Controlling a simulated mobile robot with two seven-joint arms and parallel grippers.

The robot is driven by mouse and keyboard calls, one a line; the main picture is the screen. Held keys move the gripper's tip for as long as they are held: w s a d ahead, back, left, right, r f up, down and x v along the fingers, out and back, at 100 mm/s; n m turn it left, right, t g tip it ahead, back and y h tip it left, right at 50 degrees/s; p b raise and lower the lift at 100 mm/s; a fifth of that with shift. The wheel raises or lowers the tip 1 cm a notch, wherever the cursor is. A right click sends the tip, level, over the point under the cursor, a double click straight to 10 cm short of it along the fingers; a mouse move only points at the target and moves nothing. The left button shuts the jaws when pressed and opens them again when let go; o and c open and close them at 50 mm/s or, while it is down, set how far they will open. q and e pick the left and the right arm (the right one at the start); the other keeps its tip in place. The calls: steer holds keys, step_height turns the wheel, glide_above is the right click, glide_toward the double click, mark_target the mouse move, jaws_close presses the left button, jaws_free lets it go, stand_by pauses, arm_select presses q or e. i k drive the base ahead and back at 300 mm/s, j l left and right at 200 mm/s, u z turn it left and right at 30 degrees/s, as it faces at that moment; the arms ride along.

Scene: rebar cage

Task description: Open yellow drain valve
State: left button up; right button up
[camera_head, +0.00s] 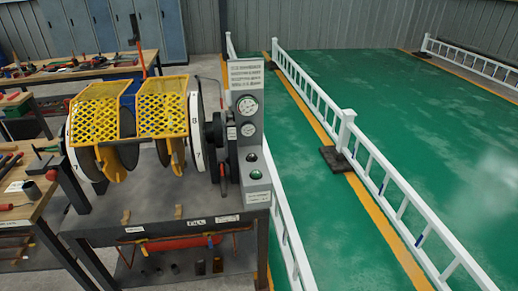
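No part clearly reads as a yellow drain valve at this size. I cannot tell whether either is the valve handle. White labels sit along the bench's front edge, including a middle label (196,222); their text is too small to read surely. Below the edge is a red cylinder (180,243) with copper-coloured piping (236,231) beside it. Neither of my grippers is in view.
A machine with yellow mesh guards (95,118) stands on the dark bench (95,225). A grey gauge panel (249,140) is at its right. Wooden tool tables (30,205) stand left. A white railing (380,175) crosses the open green floor (420,120).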

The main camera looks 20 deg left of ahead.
mark_target(144, 250)
steer(key=j+u, duration=0.15)
steer(key=u, duration=1.3)
steer(key=i+j, duration=0.15)
steer(key=i+j+u, duration=0.1)
steer(key=j, duration=0.25)
